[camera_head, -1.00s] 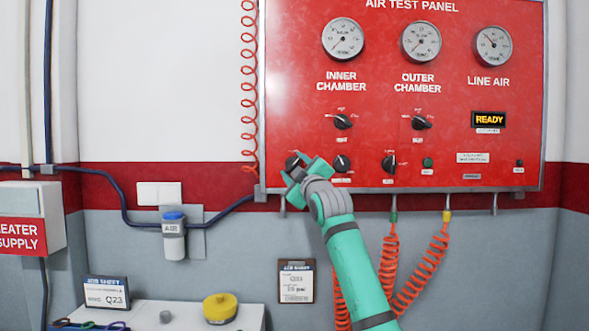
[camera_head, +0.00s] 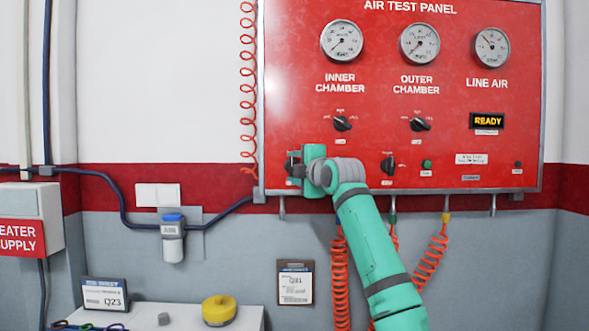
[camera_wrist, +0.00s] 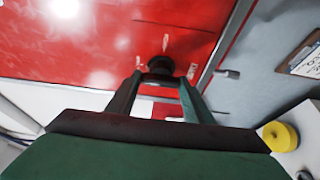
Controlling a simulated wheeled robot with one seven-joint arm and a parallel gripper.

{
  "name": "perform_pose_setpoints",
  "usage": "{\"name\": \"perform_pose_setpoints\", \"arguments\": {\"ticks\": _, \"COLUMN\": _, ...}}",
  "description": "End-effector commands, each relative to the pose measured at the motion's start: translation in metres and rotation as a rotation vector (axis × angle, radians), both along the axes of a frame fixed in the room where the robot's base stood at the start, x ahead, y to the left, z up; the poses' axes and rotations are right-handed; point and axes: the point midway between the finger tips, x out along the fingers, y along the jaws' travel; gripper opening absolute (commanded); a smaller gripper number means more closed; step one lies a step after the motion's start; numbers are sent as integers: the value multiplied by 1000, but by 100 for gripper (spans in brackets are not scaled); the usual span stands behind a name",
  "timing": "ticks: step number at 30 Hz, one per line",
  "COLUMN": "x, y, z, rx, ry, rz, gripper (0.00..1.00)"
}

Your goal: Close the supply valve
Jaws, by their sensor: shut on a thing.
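The red air test panel (camera_head: 450,130) fills the upper right of the head view. My gripper (camera_head: 292,164) is at its lower-left corner, with its fingers around a black knob (camera_wrist: 160,64), which shows between the fingertips in the wrist view. The gripper is shut on this knob. Its label is too small to read, so I cannot tell from lettering that it is the supply valve. My wrist hides the knob to its right. Another lower-row knob (camera_head: 388,166) stands clear, and two upper knobs sit under the inner chamber gauge (camera_head: 342,41) and outer chamber gauge (camera_head: 420,43).
Orange coiled hoses (camera_head: 340,275) hang below the panel near my arm. A clipboard (camera_head: 295,283) hangs on the wall. A yellow-topped part (camera_head: 219,310) sits on the bench at lower left.

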Motion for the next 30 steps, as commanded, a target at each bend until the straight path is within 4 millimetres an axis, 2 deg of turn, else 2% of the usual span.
{"name": "perform_pose_setpoints", "arguments": {"ticks": 16, "x": 0, "y": 1, "z": -2, "rx": -26, "ry": 3, "rz": 1, "gripper": 24}}
{"name": "perform_pose_setpoints", "arguments": {"ticks": 17, "x": 0, "y": 1, "z": -2, "rx": -26, "ry": 3, "rz": 1, "gripper": 52}}
{"name": "perform_pose_setpoints", "arguments": {"ticks": 18, "x": 0, "y": 1, "z": -2, "rx": -26, "ry": 3, "rz": 1, "gripper": 61}}
{"name": "perform_pose_setpoints", "arguments": {"ticks": 19, "x": 0, "y": 1, "z": -1, "rx": -25, "ry": 3, "rz": 1, "gripper": 66}}
{"name": "perform_pose_setpoints", "arguments": {"ticks": 30, "x": -2, "y": -1, "z": 0, "rx": -24, "ry": 1, "rz": 0, "gripper": 66}}
